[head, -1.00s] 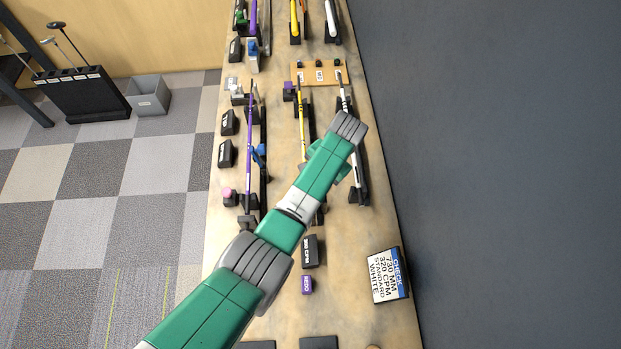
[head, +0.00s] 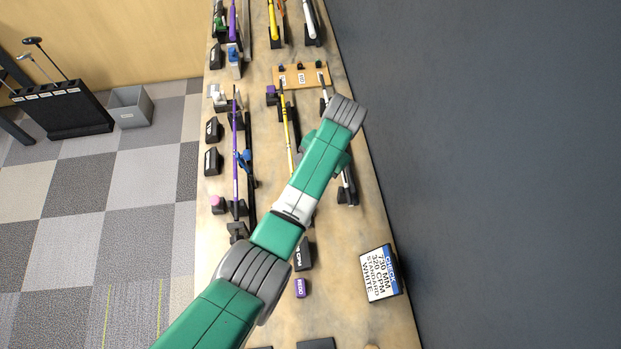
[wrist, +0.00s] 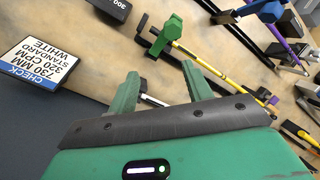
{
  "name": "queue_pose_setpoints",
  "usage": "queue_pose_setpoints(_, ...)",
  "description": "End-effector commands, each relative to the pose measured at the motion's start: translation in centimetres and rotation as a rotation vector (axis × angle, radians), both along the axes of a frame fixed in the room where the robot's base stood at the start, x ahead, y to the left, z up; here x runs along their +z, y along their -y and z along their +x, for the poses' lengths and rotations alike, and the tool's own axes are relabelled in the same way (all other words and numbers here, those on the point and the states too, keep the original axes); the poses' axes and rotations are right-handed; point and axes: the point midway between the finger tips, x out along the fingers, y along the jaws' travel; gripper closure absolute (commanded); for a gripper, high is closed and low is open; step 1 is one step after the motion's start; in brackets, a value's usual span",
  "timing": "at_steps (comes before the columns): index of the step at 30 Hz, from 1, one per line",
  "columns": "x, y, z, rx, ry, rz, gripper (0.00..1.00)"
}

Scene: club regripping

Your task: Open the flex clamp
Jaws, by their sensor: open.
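My gripper (wrist: 160,72) is open in the wrist view, its two green fingers apart and empty. A white shaft (wrist: 152,99) shows beyond and between the fingers; I see no contact. A green lever clamp (wrist: 166,36) stands at the end of a yellow shaft (wrist: 212,63), ahead of the fingers. A blue clamp (wrist: 266,10) sits farther right on a purple shaft; the blue clamp also shows in the head view (head: 243,159). I cannot tell which clamp is the flex clamp. In the head view my forearm and wrist hide my fingers and part of the white-shaft row.
A check sign (head: 380,273) reading 730 mm, 320 CPM, standard, white stands at the bench's right edge. A purple block (head: 301,288) and black label blocks (head: 304,254) are near the arm. A dark wall (head: 480,170) borders the bench's right side.

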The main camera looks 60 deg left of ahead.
Motion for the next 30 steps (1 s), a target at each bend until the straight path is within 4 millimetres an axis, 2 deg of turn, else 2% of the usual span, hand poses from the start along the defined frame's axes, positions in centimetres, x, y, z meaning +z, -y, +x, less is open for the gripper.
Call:
queue_pose_setpoints(3, 0.8, 0.1, 0.2, -0.001, 0.000, 0.000, 0.50)
queue_pose_setpoints(10, 0.9, 0.1, 0.2, 0.000, 0.000, 0.000, 0.52)
queue_pose_setpoints(13, -0.4, 0.9, 0.0, -0.027, -0.002, -0.002, 0.72)
queue_pose_setpoints(14, -1.5, 1.7, -0.3, -0.053, -0.004, -0.005, 0.77)
queue_pose_setpoints(16, -5.3, 4.2, -1.4, -0.149, -0.005, -0.005, 0.91)
queue_pose_setpoints(18, -9.9, 7.3, -3.6, -0.286, -0.015, 0.006, 1.00)
queue_pose_setpoints(20, -13.3, 9.1, -5.9, -0.422, -0.039, 0.043, 1.00)
queue_pose_setpoints(22, -16.5, 9.8, -8.9, -0.601, -0.109, 0.123, 1.00)
queue_pose_setpoints(24, -18.8, 9.0, -11.9, -0.846, -0.259, 0.254, 1.00)
queue_pose_setpoints(27, -19.2, 7.4, -14.4, -1.217, -0.571, 0.433, 1.00)
queue_pose_setpoints(30, -17.9, 7.5, -15.1, -1.559, -0.959, 0.557, 1.00)
